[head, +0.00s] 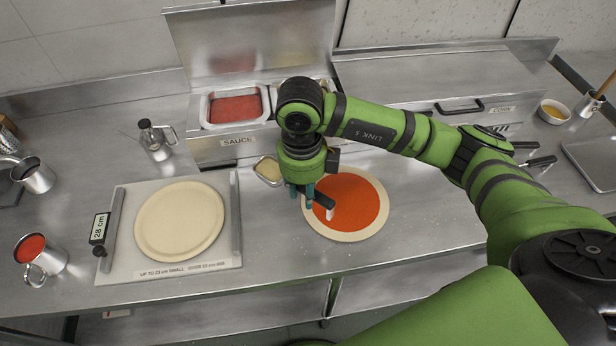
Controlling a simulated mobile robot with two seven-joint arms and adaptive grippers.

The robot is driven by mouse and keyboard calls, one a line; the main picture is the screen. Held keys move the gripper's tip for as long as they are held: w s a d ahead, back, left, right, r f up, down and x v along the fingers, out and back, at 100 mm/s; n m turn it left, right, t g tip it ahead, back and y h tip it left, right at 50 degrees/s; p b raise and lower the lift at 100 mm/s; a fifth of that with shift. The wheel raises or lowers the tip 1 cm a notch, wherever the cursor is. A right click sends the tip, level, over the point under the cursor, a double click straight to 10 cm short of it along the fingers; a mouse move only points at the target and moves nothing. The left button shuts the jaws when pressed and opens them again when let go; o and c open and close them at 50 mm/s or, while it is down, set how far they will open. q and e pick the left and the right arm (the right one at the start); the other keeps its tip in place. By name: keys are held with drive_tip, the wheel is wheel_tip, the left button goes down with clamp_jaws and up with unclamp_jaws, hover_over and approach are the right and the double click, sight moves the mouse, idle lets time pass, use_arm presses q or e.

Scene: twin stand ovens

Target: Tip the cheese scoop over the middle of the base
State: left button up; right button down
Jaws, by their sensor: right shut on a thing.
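The base (312,227) with red sauce (358,205) spread over it lies on the steel counter right of centre, its pale rim showing. My right gripper (309,196) is above the base's left part and is shut on the cheese scoop (268,170). The scoop's metal bowl, with pale yellow cheese in it, sticks out to the left of the gripper, at the base's upper left edge. Its dark handle end shows to the right over the sauce. The bowl looks roughly level. My gripper hides the scoop's middle and part of the base. My left gripper is not in view.
A plain dough round (180,220) lies on a white board (120,262) at left. Steel jugs (38,262) stand at the far left, and a bottle (155,140) stands behind the board. The open sauce bin (235,107) is behind. A small bowl (553,111) is at right.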

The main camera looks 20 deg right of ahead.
drive_tip(key=m, duration=0.2)
drive_tip(key=f+m, duration=0.1)
drive_tip(key=m, duration=0.2)
drive_tip(key=shift+s+a+f+p, duration=0.1)
drive_tip(key=shift+a+p, duration=0.1)
drive_tip(key=shift+p, duration=0.1)
drive_tip(key=f+m, duration=0.1)
drive_tip(key=m, duration=0.4)
drive_tip(key=f+m+p, duration=0.1)
drive_tip(key=f+m, duration=0.1)
drive_tip(key=m, duration=0.3)
drive_tip(key=s+a+f+m+p, duration=0.1)
drive_tip(key=m, duration=0.4)
drive_tip(key=shift+f, duration=0.15)
drive_tip(key=shift+a, duration=0.1)
